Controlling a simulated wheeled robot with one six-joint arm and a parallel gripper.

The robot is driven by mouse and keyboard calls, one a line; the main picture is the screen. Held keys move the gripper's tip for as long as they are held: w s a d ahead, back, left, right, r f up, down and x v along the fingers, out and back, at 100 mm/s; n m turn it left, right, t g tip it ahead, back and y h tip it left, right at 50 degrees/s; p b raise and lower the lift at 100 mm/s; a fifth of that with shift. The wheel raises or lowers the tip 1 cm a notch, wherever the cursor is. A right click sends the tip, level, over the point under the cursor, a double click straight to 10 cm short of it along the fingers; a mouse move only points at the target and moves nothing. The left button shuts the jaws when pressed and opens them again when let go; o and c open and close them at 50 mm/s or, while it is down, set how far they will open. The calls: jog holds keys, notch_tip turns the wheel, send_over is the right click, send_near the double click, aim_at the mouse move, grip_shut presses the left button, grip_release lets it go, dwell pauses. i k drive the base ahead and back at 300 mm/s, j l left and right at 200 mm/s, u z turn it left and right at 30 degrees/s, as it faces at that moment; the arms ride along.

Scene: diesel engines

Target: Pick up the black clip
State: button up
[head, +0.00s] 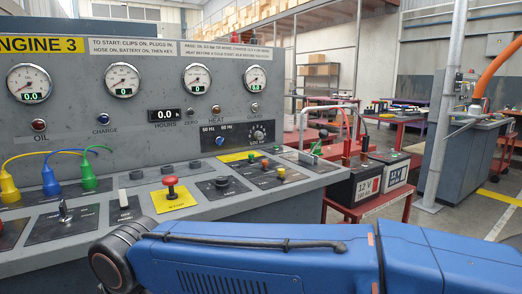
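A small black upright piece (365,144), which looks like the black clip, stands at the batteries right of the console. It is too small to tell whether it grips a terminal. A red clip-like piece (346,147) is just left of it, under a thin arched cable. Another small dark piece (323,134) shows further left, near the console's edge. The two batteries marked 12-V (368,186) sit on a red cart (376,208). My blue arm crosses the foreground at lower right. My gripper is out of view.
The grey ENGINE 3 console (120,130) fills the left, with gauges, a red mushroom button (171,187) and blue, yellow and green plugs. A grey post (445,110) and grey cabinet (480,150) stand at right. Open floor (425,220) lies between cart and post.

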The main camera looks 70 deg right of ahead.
aim_at(364, 154)
jog(key=k+l, duration=0.1)
jog(key=l, duration=0.2)
jog(key=k+l+z, duration=0.15)
jog(key=l, duration=0.2)
jog(key=k+l, duration=0.1)
jog(key=l, duration=0.2)
jog(key=z, duration=2.65)
jog(key=i+l+u, duration=0.15)
jog(key=i+l, duration=0.2)
jog(key=i+l+u, duration=0.2)
jog(key=l, duration=0.3)
jog(key=i+l+u, duration=0.15)
jog(key=i+l, duration=0.2)
jog(key=l, duration=0.15)
jog(key=k+j+z, duration=0.1)
jog(key=j, duration=0.2)
jog(key=k+j, duration=0.25)
jog(key=z, duration=0.05)
